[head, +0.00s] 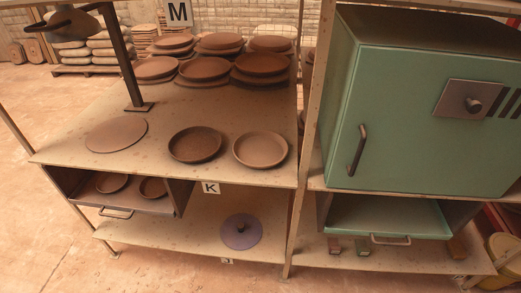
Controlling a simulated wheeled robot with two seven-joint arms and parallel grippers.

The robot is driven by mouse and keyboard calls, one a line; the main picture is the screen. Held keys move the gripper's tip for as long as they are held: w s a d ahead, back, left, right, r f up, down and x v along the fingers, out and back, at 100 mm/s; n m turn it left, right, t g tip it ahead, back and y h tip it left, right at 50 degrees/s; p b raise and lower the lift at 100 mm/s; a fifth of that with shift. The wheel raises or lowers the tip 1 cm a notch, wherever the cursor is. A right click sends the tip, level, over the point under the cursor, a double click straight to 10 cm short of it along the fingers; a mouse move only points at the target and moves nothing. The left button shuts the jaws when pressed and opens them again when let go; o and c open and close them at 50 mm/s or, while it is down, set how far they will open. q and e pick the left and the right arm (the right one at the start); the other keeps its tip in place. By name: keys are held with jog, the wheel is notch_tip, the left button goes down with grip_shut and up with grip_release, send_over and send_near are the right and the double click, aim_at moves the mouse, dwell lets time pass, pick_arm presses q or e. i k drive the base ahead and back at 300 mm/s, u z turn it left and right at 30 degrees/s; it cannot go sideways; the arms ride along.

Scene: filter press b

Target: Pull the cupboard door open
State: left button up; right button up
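The cupboard is a green box (420,110) on the right-hand shelf unit, and its front door appears shut. A dark vertical bar handle (357,150) is near the left edge of the door. A brown plate with a round dark knob (473,104) is on the upper right of the front, beside several dark slots. The right edge of the front is cut off by the picture. Neither of my grippers shows in the head view, and nothing touches the handle.
Below the cupboard is an open green drawer (388,218) with a bar handle. A wooden upright (298,150) divides the shelves. The left shelf (100,152) holds plates, stacked discs and a dark post (122,55). A drawer with bowls (110,205) is open at lower left.

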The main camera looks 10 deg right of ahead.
aim_at(390, 139)
jog(key=z, duration=1.7)
